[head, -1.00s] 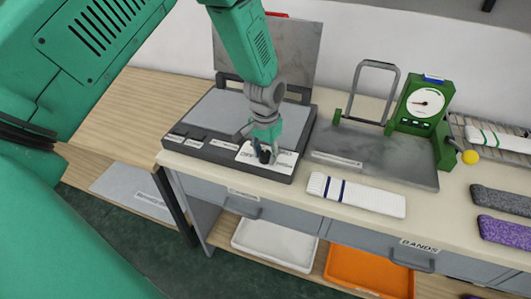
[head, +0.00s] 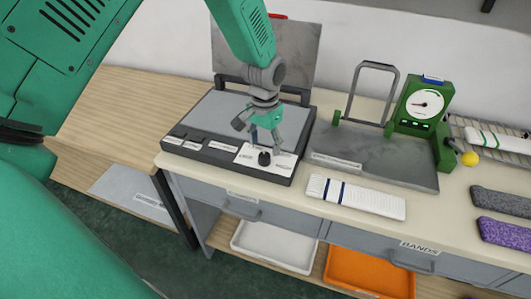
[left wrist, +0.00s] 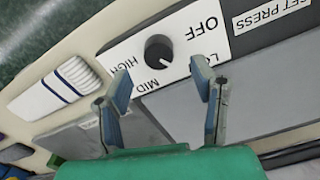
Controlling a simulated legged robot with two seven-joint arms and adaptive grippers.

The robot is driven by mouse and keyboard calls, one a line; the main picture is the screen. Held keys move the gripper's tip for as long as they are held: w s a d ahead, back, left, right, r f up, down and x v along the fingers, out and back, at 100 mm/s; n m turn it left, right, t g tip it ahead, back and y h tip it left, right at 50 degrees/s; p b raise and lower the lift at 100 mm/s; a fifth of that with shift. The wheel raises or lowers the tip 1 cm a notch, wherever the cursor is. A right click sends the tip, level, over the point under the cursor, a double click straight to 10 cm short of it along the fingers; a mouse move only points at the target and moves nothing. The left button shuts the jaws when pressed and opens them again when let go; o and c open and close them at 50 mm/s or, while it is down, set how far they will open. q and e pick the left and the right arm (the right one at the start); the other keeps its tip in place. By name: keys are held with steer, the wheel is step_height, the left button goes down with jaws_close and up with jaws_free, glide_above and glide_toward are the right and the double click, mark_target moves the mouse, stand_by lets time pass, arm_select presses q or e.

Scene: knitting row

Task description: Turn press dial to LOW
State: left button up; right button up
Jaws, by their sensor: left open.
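The press dial is a black knob (head: 264,158) on a white label plate (head: 245,160) at the front right corner of the grey press (head: 225,118). In the left wrist view the knob (left wrist: 158,48) sits among the words OFF, LOW, MID and HIGH. LOW is partly covered by a finger. I cannot tell for sure which word the knob points at. My left gripper (head: 258,138) is open and empty, above and slightly behind the knob, apart from it. Its two fingers (left wrist: 160,85) show spread below the knob in the left wrist view. My right gripper is not in view.
The press lid (head: 265,50) stands open at the back. A green dial gauge (head: 425,105) with a grey plate (head: 385,150) stands to the right. A white striped knit band (head: 355,195) lies at the table's front. White and orange trays (head: 370,275) sit below.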

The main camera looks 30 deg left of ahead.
mark_target(265, 153)
arm_select(q)
step_height(265, 153, up, 7)
stand_by(0.3)
steer(key=shift+r, duration=0.1)
steer(key=s+d+f, duration=0.2)
steer(key=s+f, duration=1.1)
steer(key=f, duration=0.4)
steer(key=s+f, duration=0.3)
steer(key=s, duration=0.7)
steer(key=s+f, duration=0.3)
steer(key=s, duration=0.7)
step_height(265, 153, down, 8)
steer(key=w+d+b, duration=0.1)
steer(key=w+b, duration=0.1)
steer(key=b, duration=0.7)
steer(key=shift+w+d+f+t+b, duration=0.25)
steer(key=shift+w+t+b, duration=0.05)
steer(key=shift+w+b, duration=0.05)
